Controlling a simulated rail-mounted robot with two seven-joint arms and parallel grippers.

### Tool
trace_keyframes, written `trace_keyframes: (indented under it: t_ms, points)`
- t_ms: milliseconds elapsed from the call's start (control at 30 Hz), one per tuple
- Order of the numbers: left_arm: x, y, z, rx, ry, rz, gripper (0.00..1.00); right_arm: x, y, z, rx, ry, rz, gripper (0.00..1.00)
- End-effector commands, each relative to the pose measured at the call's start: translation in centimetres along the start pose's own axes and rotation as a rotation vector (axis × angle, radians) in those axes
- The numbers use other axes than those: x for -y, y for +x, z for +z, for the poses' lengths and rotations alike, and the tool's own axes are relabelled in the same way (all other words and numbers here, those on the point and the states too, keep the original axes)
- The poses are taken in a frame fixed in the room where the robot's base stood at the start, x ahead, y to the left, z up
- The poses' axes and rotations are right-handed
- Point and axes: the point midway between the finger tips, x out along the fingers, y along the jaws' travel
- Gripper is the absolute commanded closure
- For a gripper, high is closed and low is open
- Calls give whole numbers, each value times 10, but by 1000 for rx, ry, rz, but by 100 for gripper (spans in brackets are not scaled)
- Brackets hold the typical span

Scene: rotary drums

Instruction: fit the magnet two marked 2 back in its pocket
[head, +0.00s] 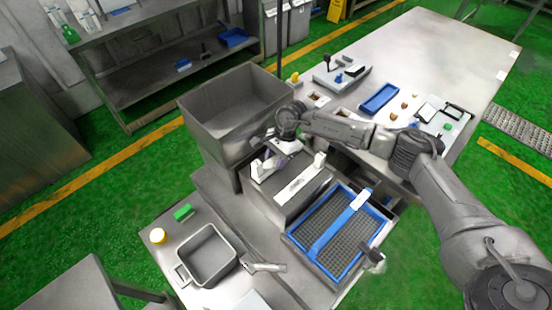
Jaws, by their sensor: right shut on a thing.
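My right gripper (276,153) reaches in from the right and points down at the left end of a grey metal housing (303,197). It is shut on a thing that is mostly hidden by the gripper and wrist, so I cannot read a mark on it. My left gripper is not in view.
A tall open steel bin (189,113) stands behind the housing. A blue-framed mesh tray (299,239) with a blue bar (337,227) is in front. A long table (440,50) holds small parts.

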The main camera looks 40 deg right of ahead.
Motion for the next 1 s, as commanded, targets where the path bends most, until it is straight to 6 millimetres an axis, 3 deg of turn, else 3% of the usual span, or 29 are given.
trace_keyframes:
  t_ms: [1000]
  points:
    - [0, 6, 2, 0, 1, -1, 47, 0, 2, -1, 1, 0, -1, 100]
